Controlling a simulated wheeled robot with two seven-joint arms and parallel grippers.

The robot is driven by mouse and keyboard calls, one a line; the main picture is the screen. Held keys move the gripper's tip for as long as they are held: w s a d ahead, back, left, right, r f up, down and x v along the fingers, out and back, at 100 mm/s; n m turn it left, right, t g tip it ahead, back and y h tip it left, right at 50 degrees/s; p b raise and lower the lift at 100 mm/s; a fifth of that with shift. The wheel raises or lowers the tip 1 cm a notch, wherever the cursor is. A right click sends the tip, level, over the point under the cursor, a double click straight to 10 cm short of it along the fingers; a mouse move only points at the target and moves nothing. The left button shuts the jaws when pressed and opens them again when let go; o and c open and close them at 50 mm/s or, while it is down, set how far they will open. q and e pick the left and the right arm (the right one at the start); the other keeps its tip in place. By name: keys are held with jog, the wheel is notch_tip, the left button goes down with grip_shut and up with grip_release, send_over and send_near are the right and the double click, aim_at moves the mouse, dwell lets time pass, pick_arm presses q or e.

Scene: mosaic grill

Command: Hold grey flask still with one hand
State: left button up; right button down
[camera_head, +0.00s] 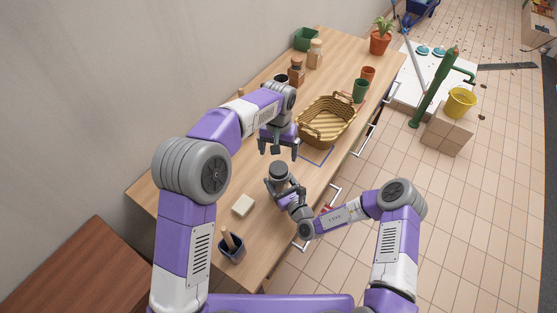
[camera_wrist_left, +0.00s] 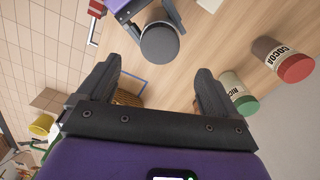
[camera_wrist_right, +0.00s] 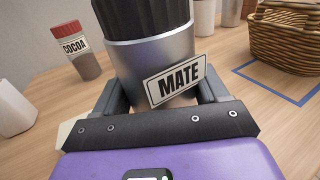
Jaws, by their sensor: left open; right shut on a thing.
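The grey flask (camera_head: 279,169) has a dark ribbed lid and a MATE label, which shows in the right wrist view (camera_wrist_right: 180,84). It stands upright over the wooden counter. My right gripper (camera_head: 283,185) is shut around the flask's body, one finger on each side. My left gripper (camera_head: 279,151) is open and empty, just beyond the flask with its fingers pointing down. In the left wrist view the dark round lid (camera_wrist_left: 160,43) shows ahead of the open fingers, apart from them. Whether the flask's base touches the counter is hidden.
A wicker basket (camera_head: 344,130) stands behind, near a blue outlined square (camera_head: 319,160). A pale block (camera_head: 243,205) and a dark blue cup (camera_head: 232,252) with a wooden handle in it sit at the near left. Labelled COCOA (camera_wrist_left: 285,60) and RICE (camera_wrist_left: 238,92) jars stand toward the wall.

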pick_arm(q)
jog(key=shift+r, duration=1.7)
pick_arm(e)
grip_release()
jog(key=p+v, duration=0.1)
jog(key=v, duration=0.6)
jog(key=shift+s+d, duration=0.15)
jog(key=shift+s, duration=0.1)
pick_arm(q)
jog(key=shift+r, duration=0.4)
